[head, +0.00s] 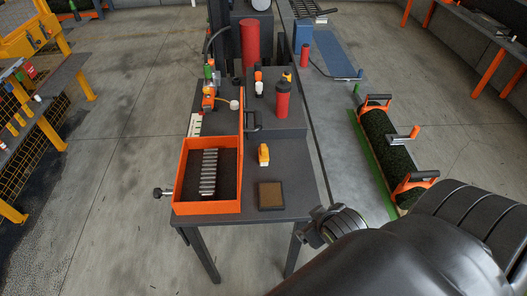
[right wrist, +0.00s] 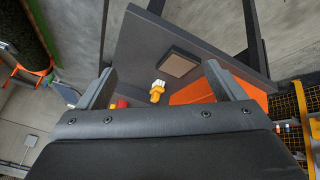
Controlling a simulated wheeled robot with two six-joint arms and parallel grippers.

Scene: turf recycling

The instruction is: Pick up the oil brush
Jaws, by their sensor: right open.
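The oil brush (head: 264,154), small with an orange-yellow handle and a pale end, lies on the grey table (head: 295,180) right of the orange tray. In the right wrist view the brush (right wrist: 157,92) appears between the spread fingers, lying on the tabletop beyond them. My right gripper (right wrist: 160,70) is open and empty, apart from the brush. In the head view my right arm comes in from the lower right, its end beside the table's front right corner; its fingers cannot be made out there. My left gripper is not in view.
The orange tray (head: 208,209) holds a ribbed metal piece (head: 209,172). A brown-topped block (head: 271,195) sits in front of the brush. A red bottle (head: 282,100) stands on a raised grey box behind. A turf roll (head: 390,150) lies on the floor at right.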

